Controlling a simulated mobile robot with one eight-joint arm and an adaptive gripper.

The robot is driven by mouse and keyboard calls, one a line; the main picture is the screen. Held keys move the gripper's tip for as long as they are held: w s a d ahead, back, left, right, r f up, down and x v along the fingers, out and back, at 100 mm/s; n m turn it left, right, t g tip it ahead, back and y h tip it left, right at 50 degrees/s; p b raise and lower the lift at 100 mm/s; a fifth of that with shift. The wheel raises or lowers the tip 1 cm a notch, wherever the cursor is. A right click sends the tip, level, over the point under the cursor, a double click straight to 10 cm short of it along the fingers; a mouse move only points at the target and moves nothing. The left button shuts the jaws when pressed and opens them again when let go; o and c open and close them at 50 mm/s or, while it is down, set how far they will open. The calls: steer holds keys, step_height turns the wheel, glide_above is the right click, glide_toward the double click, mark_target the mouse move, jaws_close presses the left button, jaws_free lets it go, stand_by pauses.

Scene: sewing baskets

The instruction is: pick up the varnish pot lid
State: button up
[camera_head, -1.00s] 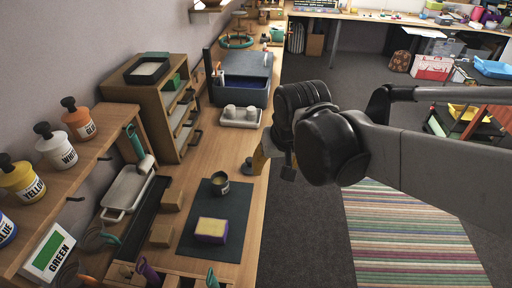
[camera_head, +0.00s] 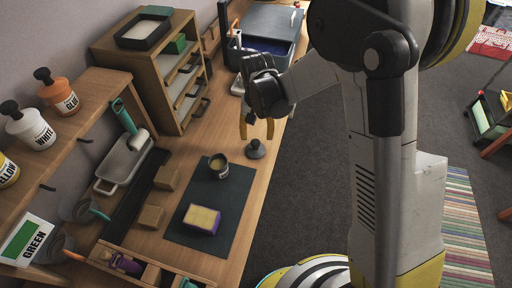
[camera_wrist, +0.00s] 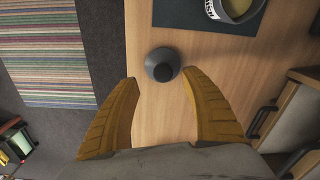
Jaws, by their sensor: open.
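The varnish pot lid (camera_head: 255,149) is a small grey disc with a dark knob. It lies on the wooden bench near its right edge. In the wrist view the lid (camera_wrist: 161,65) sits just beyond and between my fingertips. My gripper (camera_head: 257,129) has yellow fingers and is open and empty above the lid; it also shows in the wrist view (camera_wrist: 158,84). The open varnish pot (camera_head: 219,166) stands on the dark mat to the left of the lid, and part of it shows at the top of the wrist view (camera_wrist: 236,8).
A yellow and purple sponge (camera_head: 202,219) lies on the dark mat (camera_head: 232,205). A wooden drawer rack (camera_head: 160,75) and a grey bin (camera_head: 272,38) stand farther back. The bench around the lid is clear.

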mark_target(255, 142)
steer(key=f+b, duration=0.1)
steer(key=f, duration=0.1)
steer(key=f+b, duration=0.1)
steer(key=f, duration=0.1)
steer(key=f+b, duration=0.1)
steer(key=f, duration=0.1)
steer(key=shift+w+a+f, duration=0.2)
steer(key=shift+a+f, duration=0.05)
steer(key=shift+r, duration=0.1)
steer(key=c, duration=1)
